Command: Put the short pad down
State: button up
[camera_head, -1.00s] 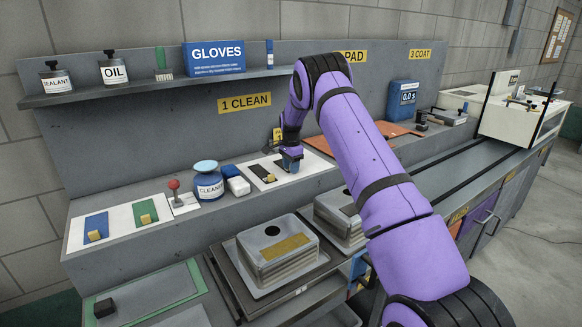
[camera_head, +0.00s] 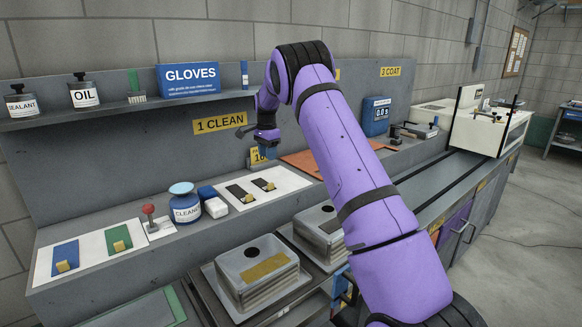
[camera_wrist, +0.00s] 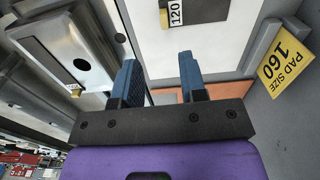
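The right one (camera_head: 262,184) looks slightly shorter than the left one (camera_head: 236,191), though the difference is small. My gripper (camera_head: 266,150) is above and behind the right pad, clear of the board. In the wrist view my gripper (camera_wrist: 158,75) has its two blue fingers apart, with nothing between them. A dark pad with a label reading 120 (camera_wrist: 200,10) shows at the top there, apart from the fingers.
A yellow pad-size sign (camera_wrist: 285,62) stands close by my gripper. A blue cleaner jar (camera_head: 185,207) and a white-and-blue block (camera_head: 212,203) are left of the board. An orange mat (camera_head: 300,161) lies to the right. Grey sink-like blocks (camera_head: 262,283) sit in front, below.

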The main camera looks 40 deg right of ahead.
jog(key=s+a+r+n+t, duration=0.1)
jog(key=s+a+r+n, duration=0.2)
jog(key=s+a+r, duration=0.35)
jog(key=s+a+r+n+t, duration=0.1)
jog(key=s+a+r+n, duration=0.2)
jog(key=s+r, duration=0.6)
jog(key=s+a+r+n+t, duration=0.15)
jog(key=s+a+r, duration=0.25)
jog(key=s+r, duration=0.4)
jog(key=s+a+f+n, duration=0.2)
jog(key=s+n, duration=0.1)
jog(key=s, duration=0.6)
jog(key=s+a+f+n+t, duration=0.1)
jog(key=s+a+n, duration=0.2)
jog(key=s, duration=0.7)
jog(key=s+a+f+n, duration=0.2)
jog(key=s+a+n, duration=0.1)
jog(key=s, duration=0.7)
jog(key=shift+s+f+n, duration=0.2)
jog(key=shift+f+n, duration=0.15)
